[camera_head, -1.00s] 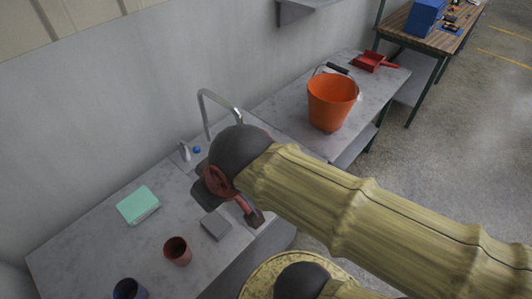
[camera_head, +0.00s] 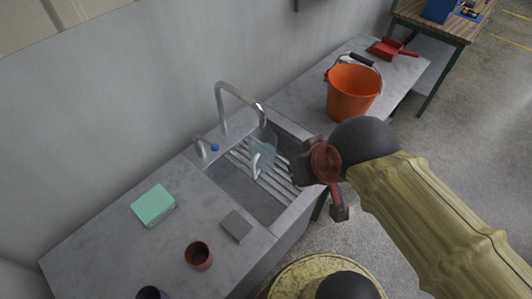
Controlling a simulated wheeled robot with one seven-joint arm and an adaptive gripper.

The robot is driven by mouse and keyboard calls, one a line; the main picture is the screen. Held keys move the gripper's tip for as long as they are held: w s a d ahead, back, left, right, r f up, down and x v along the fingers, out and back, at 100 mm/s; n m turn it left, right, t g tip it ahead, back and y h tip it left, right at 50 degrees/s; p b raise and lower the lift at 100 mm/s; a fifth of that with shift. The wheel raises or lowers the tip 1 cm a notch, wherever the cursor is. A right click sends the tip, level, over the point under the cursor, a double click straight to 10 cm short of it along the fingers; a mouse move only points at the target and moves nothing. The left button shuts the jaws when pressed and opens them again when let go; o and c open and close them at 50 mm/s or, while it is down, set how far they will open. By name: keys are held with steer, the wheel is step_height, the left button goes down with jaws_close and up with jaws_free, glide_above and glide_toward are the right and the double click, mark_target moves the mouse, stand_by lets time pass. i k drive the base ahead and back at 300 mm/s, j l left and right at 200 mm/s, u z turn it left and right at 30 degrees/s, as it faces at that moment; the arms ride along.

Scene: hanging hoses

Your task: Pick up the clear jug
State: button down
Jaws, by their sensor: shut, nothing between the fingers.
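The clear jug (camera_head: 263,152) is see-through with a pale, light handle (camera_head: 256,166). It stands in the sink (camera_head: 240,190), on the ribbed part under the tap (camera_head: 233,96). My gripper (camera_head: 337,207) is at the right of the sink, over its front right edge. It is apart from the jug, which is to its left. The gripper is shut and holds nothing; its fingers are small and partly hidden by its own body.
An orange bucket (camera_head: 352,94) and a red dustpan (camera_head: 386,47) stand on the counter behind my gripper. A green block (camera_head: 153,204), a grey block (camera_head: 236,225) and a brown cup (camera_head: 199,256) are on the left counter. A yellow round top (camera_head: 300,280) is in front.

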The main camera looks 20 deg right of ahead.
mark_target(262, 145)
steer(key=j+u, duration=0.2)
steer(key=u, duration=0.2)
steer(key=j+u, duration=0.2)
steer(key=u, duration=0.15)
steer(key=j+u, duration=0.15)
steer(key=u, duration=0.25)
